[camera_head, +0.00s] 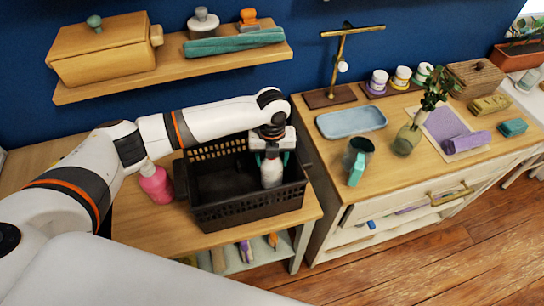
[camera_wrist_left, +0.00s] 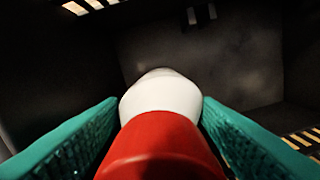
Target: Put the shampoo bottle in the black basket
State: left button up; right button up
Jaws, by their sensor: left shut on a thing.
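The black basket (camera_head: 250,213) stands on the wooden side table, open at the top with slotted walls. My left gripper (camera_head: 272,158) reaches down into its right part, its teal fingers on either side of a white bottle (camera_head: 271,173), which I take to be the shampoo bottle. In the left wrist view the bottle (camera_wrist_left: 160,147) shows a red part close to the camera and a white part beyond, between the fingers. Dark basket walls (camera_wrist_left: 240,55) surround it there. I cannot tell whether its base touches the basket floor. My right gripper is not in view.
A pink bottle (camera_head: 156,184) stands just left of the basket. A wooden shelf (camera_head: 180,72) with a box is above. At right, a cabinet top holds a blue tray (camera_head: 351,121), a dark cup (camera_head: 359,150), a plant vase (camera_head: 408,138) and a brass stand (camera_head: 342,60).

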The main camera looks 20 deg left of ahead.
pick_arm(q)
jog(key=shift+f, duration=0.5)
dwell(0.3)
jog(key=o, duration=1.5)
jog(key=shift+r, duration=0.1)
jog(key=shift+r+p, duration=3.2)
jog(key=shift+r, duration=0.15)
jog(key=shift+r+p, duration=0.3)
jog(key=shift+r, duration=0.7)
